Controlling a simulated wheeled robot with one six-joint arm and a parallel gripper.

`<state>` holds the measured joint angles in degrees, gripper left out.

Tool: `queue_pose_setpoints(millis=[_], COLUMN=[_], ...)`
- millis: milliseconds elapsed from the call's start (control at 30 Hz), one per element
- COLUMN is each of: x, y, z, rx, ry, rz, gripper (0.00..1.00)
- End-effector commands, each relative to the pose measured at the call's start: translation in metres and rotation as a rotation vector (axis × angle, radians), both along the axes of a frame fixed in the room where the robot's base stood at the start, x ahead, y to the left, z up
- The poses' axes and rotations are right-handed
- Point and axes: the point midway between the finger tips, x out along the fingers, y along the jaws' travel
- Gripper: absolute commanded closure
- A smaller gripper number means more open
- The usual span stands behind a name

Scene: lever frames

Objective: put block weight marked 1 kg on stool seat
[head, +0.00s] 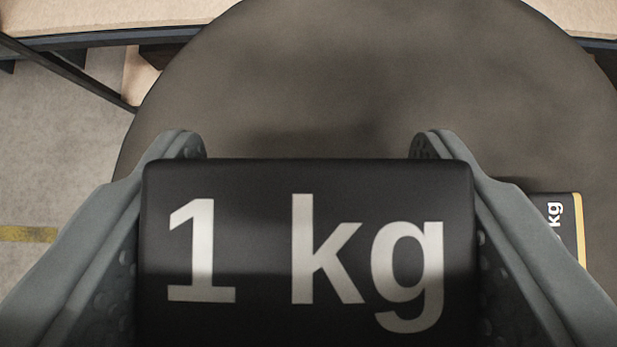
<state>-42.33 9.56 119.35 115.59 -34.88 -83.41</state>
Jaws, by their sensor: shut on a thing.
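A black block weight marked "1 kg" (306,245) in white fills the lower middle of the head view. My gripper (308,150) is shut on it, one finger against each side. The round dark stool seat (300,70) lies beyond and beneath the block. The block is over the seat; I cannot tell whether it touches it. The block's underside and its lower end are hidden.
Another black block with "kg" and a yellow edge (570,225) lies at the right, partly hidden by my finger. A wooden tabletop (100,15) runs behind the seat. Grey floor with a yellow line (28,234) shows at left. The far part of the seat is clear.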

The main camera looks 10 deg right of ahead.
Motion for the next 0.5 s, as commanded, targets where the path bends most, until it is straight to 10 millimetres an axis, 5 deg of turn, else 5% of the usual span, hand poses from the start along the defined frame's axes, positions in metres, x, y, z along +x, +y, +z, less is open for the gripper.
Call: queue_pose_setpoints(millis=[500], x=[0.0], y=[0.0], z=[-0.039], rx=[0.001], ry=[-0.001], rz=[0.001], gripper=[0.99])
